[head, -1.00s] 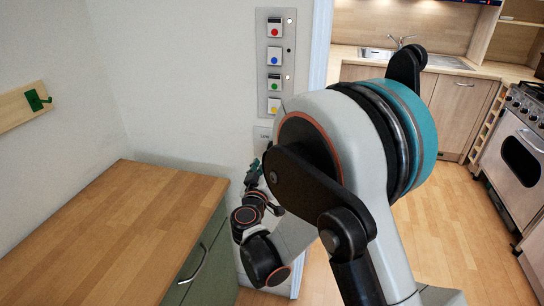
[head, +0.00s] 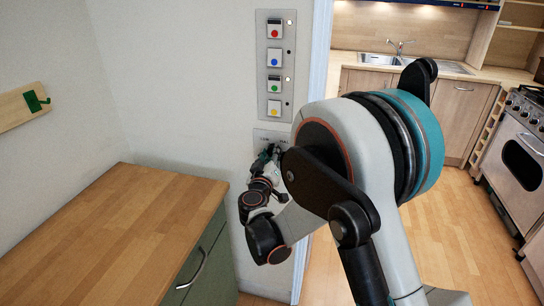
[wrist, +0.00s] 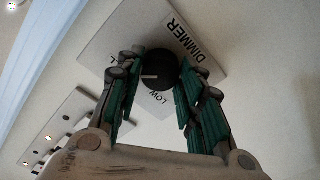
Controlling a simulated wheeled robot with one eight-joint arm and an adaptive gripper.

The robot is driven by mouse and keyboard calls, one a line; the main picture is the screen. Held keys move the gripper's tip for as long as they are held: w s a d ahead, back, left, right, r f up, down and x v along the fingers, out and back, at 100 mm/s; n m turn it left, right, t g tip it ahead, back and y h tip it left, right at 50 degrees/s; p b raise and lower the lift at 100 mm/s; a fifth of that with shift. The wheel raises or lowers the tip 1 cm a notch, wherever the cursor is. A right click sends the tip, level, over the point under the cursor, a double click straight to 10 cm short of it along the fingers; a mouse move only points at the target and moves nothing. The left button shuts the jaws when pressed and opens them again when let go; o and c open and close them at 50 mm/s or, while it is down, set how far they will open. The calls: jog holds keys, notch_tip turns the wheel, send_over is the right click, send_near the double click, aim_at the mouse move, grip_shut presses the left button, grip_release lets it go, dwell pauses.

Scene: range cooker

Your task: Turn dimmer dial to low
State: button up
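The black dimmer dial (wrist: 160,66) sits on a pale plate (wrist: 120,35) in the wrist view. The plate reads "DIMMER" and "LOW", and another label is partly hidden, ending in "L". A short white mark on the dial points left in that view, between "LOW" and the partly hidden label. My gripper (wrist: 161,72) is open, with one green-padded finger on each side of the dial; whether they touch it I cannot tell. In the head view, my gripper (head: 268,157) is at the dimmer plate (head: 263,135) and hides the dial.
A panel with several coloured buttons (head: 274,65) is on the wall just above the dimmer plate. A wooden countertop (head: 120,230) is to the left, with a green hook (head: 36,101) on the wall above it. A doorway is on the right.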

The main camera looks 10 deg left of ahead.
jog(key=shift+n, duration=0.3)
jog(key=shift+a+r+n+g+h, duration=0.1)
jog(key=shift+n+g+h, duration=0.15)
jog(key=shift+n, duration=3.85)
jog(key=shift+a+n+g+h, duration=0.15)
jog(key=shift+n+h, duration=0.2)
jog(key=shift+n, duration=3.75)
jog(key=shift+d, duration=0.1)
jog(key=o, duration=1.1)
jog(key=shift+c, duration=0.2)
jog(key=s+a, duration=0.1)
jog(key=s, duration=1.1)
jog(key=shift+r, duration=0.35)
